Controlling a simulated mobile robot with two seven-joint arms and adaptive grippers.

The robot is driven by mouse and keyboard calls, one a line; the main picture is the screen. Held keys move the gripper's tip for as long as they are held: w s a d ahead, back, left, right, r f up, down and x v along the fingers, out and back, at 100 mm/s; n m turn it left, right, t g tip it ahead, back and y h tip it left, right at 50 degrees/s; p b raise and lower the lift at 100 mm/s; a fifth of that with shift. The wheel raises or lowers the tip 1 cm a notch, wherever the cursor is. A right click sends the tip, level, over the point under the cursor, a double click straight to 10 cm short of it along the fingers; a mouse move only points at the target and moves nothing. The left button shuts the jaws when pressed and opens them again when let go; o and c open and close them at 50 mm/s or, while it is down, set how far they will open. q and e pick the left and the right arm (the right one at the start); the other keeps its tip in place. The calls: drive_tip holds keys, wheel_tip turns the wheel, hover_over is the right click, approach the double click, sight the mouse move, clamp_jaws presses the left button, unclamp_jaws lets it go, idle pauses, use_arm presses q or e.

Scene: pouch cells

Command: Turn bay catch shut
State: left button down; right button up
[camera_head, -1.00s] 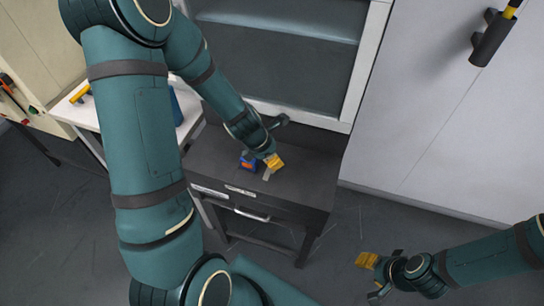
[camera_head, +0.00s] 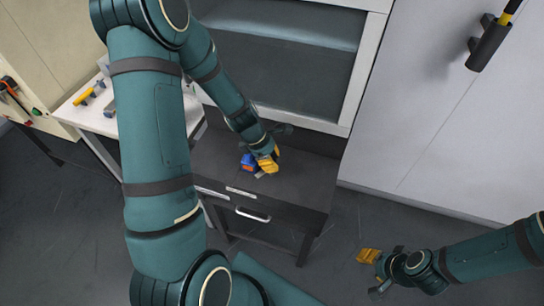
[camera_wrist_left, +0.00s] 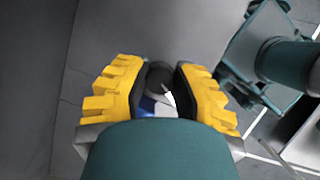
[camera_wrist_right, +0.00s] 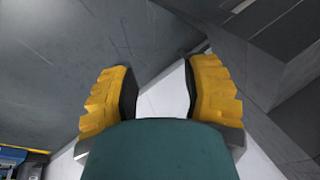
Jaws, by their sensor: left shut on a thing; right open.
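A blue and white part shows just behind my palm. A small grey tab (camera_head: 259,176) sticks out below the fingers in the head view. The fingers hide most of the catch, so its angle cannot be told. My right gripper (camera_head: 372,271) is open and empty, above the floor at the lower right.
A glass-fronted cabinet (camera_head: 285,55) stands behind the table. The table's front has a drawer with a metal handle (camera_head: 252,215). A white side table (camera_head: 95,118) with yellow-handled items is at left.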

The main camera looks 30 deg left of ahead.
use_arm(q)
drive_tip(key=m+g+p, duration=0.1)
drive_tip(key=m, duration=0.2)
drive_tip(key=shift+m+g+p, duration=0.3)
drive_tip(key=shift+m+p, duration=0.05)
drive_tip(key=shift+m, duration=0.05)
drive_tip(key=m+g+p, duration=0.1)
drive_tip(key=m, duration=0.1)
drive_tip(key=shift+m+h, duration=0.3)
drive_tip(key=shift+m, duration=0.1)
drive_tip(key=m+g, duration=0.1)
drive_tip(key=m, duration=0.1)
drive_tip(key=m+g+p, duration=0.1)
drive_tip(key=m, duration=0.2)
drive_tip(key=shift+f, duration=0.1)
drive_tip(key=shift+m+y, duration=0.4)
drive_tip(key=shift+s, duration=0.1)
drive_tip(key=c, duration=0.7)
unclamp_jaws()
